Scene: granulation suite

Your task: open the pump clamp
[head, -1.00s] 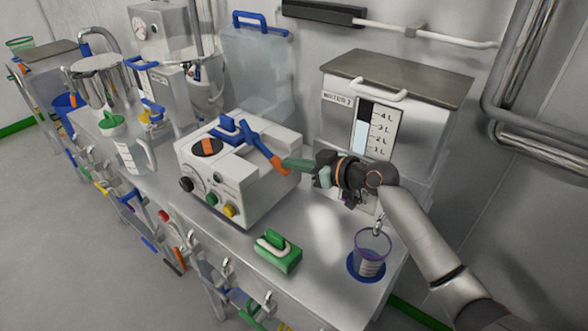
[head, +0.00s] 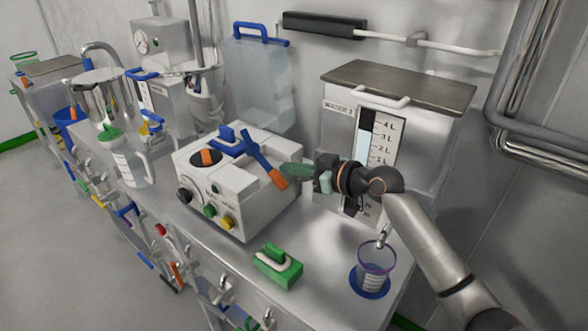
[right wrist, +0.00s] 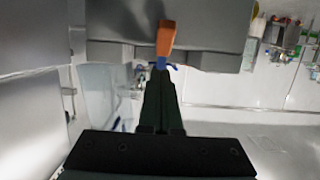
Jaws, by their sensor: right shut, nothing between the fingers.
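The pump (head: 240,185) is a white box on the steel bench in the head view, with knobs on its front and a dark round part on top. Its clamp lever (head: 255,148) is blue with an orange end (head: 277,179) and slants down to the right across the pump top. My right gripper (head: 284,171) is shut and empty, its greenish fingers at the orange end. In the right wrist view the orange end (right wrist: 166,38) shows just beyond the shut fingertips (right wrist: 159,75). I cannot tell whether they touch. My left gripper is not in view.
A water tank (head: 430,125) with a level scale stands behind my right gripper. A cup (head: 372,268) on a blue disc and a green-based block (head: 277,266) sit on the front bench. A clear jug (head: 128,165) stands left of the pump.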

